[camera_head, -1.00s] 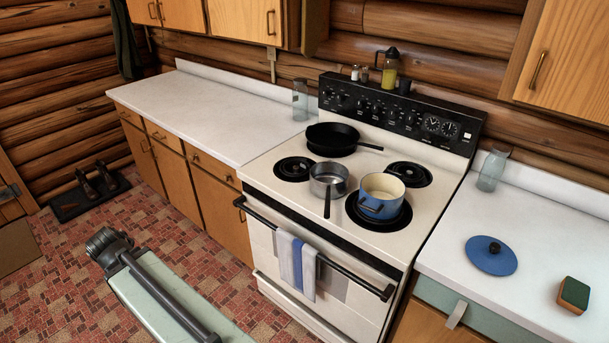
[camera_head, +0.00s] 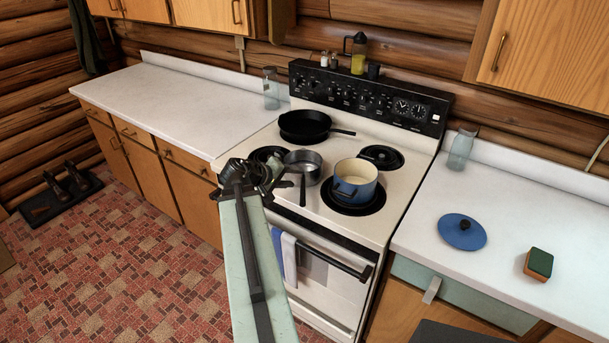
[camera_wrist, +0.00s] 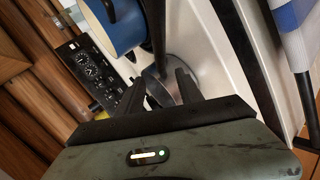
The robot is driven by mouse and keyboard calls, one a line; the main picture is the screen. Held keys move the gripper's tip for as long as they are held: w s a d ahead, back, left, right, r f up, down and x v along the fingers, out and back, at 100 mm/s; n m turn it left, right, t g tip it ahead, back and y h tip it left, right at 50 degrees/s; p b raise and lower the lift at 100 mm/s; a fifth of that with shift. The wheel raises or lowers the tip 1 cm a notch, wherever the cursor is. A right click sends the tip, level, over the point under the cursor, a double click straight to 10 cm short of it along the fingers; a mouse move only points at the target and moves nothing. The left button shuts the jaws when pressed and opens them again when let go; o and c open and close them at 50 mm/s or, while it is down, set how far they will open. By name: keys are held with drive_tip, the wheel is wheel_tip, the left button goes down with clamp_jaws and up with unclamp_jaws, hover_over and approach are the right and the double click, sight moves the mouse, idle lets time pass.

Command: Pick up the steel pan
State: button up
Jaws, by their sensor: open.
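The steel pan (camera_head: 303,168) is a small grey saucepan on the front left of the stove (camera_head: 325,215), its dark handle pointing toward the front edge. In the wrist view the steel pan (camera_wrist: 153,88) is partly hidden behind my fingers, and its handle runs up the picture. My gripper (camera_head: 272,172) is at the pan's left side in the head view, overlapping the front left burner. In the wrist view my gripper (camera_wrist: 160,84) is open, its two dark fingers pointing at the pan with nothing held. I cannot tell whether a finger touches the pan.
A blue pot (camera_head: 356,183) stands close right of the pan. A black skillet (camera_head: 305,126) sits behind it. A towel (camera_head: 286,255) hangs on the oven handle. A blue lid (camera_head: 462,232) and a sponge (camera_head: 538,264) lie on the right counter. The left counter (camera_head: 170,105) is mostly clear.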

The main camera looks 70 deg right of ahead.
sight(301, 179)
drive_tip(key=b+x, duration=0.1)
drive_tip(key=x, duration=0.1)
drive_tip(key=b+x, duration=0.2)
drive_tip(key=shift+d+f, duration=0.15)
drive_tip(key=shift+f, duration=0.3)
drive_tip(key=shift+s+d, duration=0.1)
drive_tip(key=shift+d, duration=0.15)
drive_tip(key=shift+r, duration=0.1)
clamp_jaws()
idle(0.6)
